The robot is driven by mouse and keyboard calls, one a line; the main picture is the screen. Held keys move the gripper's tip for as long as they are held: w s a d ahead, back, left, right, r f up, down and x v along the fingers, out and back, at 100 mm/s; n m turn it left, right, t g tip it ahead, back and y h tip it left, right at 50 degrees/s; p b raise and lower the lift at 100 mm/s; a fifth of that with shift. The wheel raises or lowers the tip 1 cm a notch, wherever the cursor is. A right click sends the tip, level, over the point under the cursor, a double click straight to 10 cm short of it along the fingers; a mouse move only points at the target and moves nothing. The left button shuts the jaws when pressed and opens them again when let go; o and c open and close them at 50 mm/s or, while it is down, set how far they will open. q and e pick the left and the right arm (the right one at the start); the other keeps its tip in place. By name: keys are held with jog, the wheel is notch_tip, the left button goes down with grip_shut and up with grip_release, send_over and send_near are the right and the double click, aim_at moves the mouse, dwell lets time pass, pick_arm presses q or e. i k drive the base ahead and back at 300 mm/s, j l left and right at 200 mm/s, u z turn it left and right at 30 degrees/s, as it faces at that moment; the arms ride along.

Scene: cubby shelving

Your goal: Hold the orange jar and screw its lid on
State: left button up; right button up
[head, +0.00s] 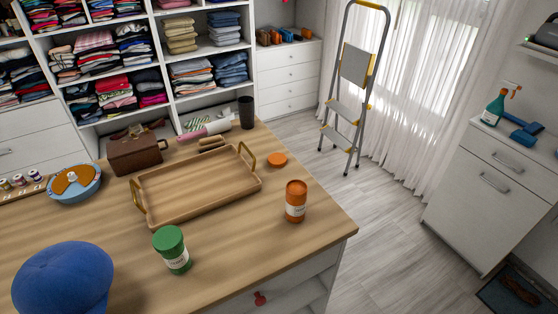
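The orange jar (295,203) stands upright on the right part of the wooden table, near its right edge. It has a white label and an orange top with a dark opening. A flat round orange lid (278,160) lies on the table behind the jar, apart from it, to the right of the tray. Neither of my grippers shows in the head view, and nothing touches the jar or the lid.
A wooden tray (150,209) with brass handles lies mid-table. A green-lidded jar (171,248) stands in front of it, and a blue cap (64,281) is at front left. A brown bag (135,154), dark cup (246,112) and blue round box (88,190) stand farther back. The table around the orange jar is clear.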

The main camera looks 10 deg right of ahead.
aim_at(296, 189)
jog(key=u, duration=0.9)
jog(key=l+u, duration=0.35)
jog(key=k+l+u, duration=0.1)
jog(key=l+u, duration=0.25)
jog(key=k+l+u, duration=0.1)
jog(key=l+u, duration=0.2)
jog(key=l, duration=0.2)
jog(key=k+l+u, duration=0.2)
jog(key=l+u, duration=0.15)
jog(key=k+l+u, duration=0.15)
jog(key=l+u, duration=0.2)
jog(key=k+l+u, duration=0.2)
jog(key=k+l, duration=1.2)
jog(key=l, duration=0.1)
